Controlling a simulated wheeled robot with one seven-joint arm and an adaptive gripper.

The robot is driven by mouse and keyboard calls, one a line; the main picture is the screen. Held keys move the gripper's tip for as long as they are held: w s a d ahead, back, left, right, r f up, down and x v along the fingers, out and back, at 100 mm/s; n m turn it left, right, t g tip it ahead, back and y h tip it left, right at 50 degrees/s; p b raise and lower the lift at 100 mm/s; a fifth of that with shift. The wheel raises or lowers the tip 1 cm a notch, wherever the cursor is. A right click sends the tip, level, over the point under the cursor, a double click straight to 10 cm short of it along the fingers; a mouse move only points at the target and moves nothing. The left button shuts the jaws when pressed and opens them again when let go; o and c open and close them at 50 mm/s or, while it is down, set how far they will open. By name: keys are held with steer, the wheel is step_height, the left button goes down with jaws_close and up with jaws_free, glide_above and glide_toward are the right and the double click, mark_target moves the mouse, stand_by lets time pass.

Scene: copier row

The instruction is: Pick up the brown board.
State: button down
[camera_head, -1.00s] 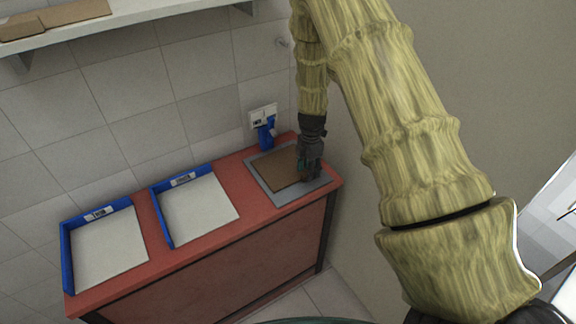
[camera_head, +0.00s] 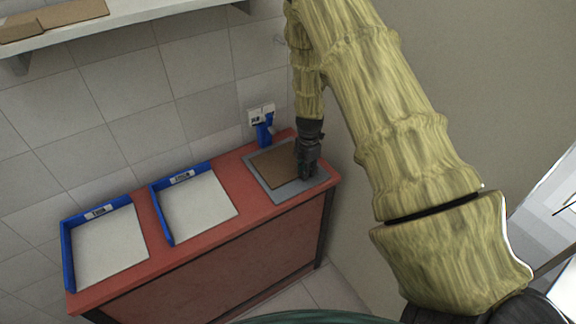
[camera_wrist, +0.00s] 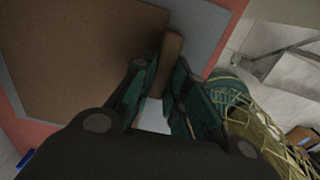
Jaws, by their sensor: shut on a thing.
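The brown board (camera_head: 272,166) lies flat on a grey mat (camera_head: 291,194) at the right end of the red counter. In the wrist view the board (camera_wrist: 75,55) fills the upper left. A narrow brown strip (camera_wrist: 172,52) stands at its right edge, between my fingers. My gripper (camera_head: 308,172) points down at the board's right side. In the wrist view, my gripper's teal-lined fingers (camera_wrist: 165,78) are shut on this strip, which looks like part of the board. Its lower part is hidden by the fingers.
Two blue-edged trays with pale bottoms, the middle one (camera_head: 165,218) and the left one (camera_head: 67,245), sit on the red counter (camera_head: 230,228). A blue holder with a white label (camera_head: 262,117) stands behind the mat. A wall shelf (camera_head: 130,19) holds brown boxes. The wall is close on the right.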

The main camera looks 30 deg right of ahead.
steer(key=shift+r, duration=0.15)
steer(key=shift+r+b, duration=0.75)
steer(key=shift+r, duration=0.1)
steer(key=shift+s+a+r+b, duration=0.2)
steer(key=shift+r+b, duration=0.35)
steer(key=shift+r, duration=0.15)
steer(key=s+a+r+b, duration=0.1)
steer(key=s+a+r, duration=0.3)
steer(key=s+a, duration=0.5)
steer(key=shift+s+a+r+b, duration=0.15)
steer(key=shift+s+r+b, duration=0.25)
steer(key=shift+s, duration=1.3)
